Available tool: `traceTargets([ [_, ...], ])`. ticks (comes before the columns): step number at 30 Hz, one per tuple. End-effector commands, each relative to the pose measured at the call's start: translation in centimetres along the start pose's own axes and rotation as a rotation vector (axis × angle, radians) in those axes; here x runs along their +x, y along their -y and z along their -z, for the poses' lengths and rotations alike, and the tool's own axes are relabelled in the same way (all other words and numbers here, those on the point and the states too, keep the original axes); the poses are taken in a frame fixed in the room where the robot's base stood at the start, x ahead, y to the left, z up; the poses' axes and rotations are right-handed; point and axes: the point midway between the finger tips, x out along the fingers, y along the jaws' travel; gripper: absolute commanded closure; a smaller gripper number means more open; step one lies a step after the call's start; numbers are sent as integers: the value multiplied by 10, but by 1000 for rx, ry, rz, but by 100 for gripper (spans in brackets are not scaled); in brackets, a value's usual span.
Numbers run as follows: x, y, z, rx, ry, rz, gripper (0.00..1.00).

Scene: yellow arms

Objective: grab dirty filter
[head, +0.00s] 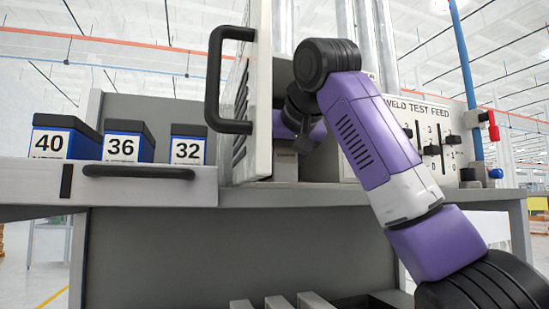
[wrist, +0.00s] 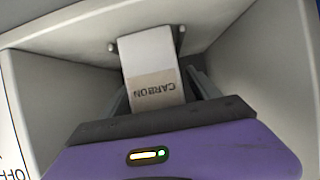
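In the wrist view, a pale block with a tan band marked CARBON (wrist: 155,62), which looks like the filter, stands inside a grey recess. The word reads upside down. My gripper (wrist: 160,92) reaches into the recess with one dark finger on each side of the block. The fingers look apart, with a gap at the right one; contact on the left is unclear. In the head view my purple arm goes into the open cabinet (head: 262,100), and my fingertips are hidden. The filter's dirtiness cannot be judged.
The cabinet door with its black handle (head: 216,85) stands open left of my arm. An open drawer (head: 140,187) holds blue boxes marked 40, 36 and 32. A WELD TEST FEED panel (head: 425,125) with sliders and a blue pipe (head: 465,75) stand at the right.

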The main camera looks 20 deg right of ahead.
Motion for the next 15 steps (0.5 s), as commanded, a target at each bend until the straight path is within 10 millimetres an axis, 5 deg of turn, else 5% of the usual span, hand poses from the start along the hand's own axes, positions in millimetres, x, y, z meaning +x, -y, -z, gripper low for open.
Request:
traceTargets([
  [1,0,0,0,0,0,0,39],
  [10,0,0,0,0,0,0,98],
  [15,-1,0,1,0,-2,0,100],
])
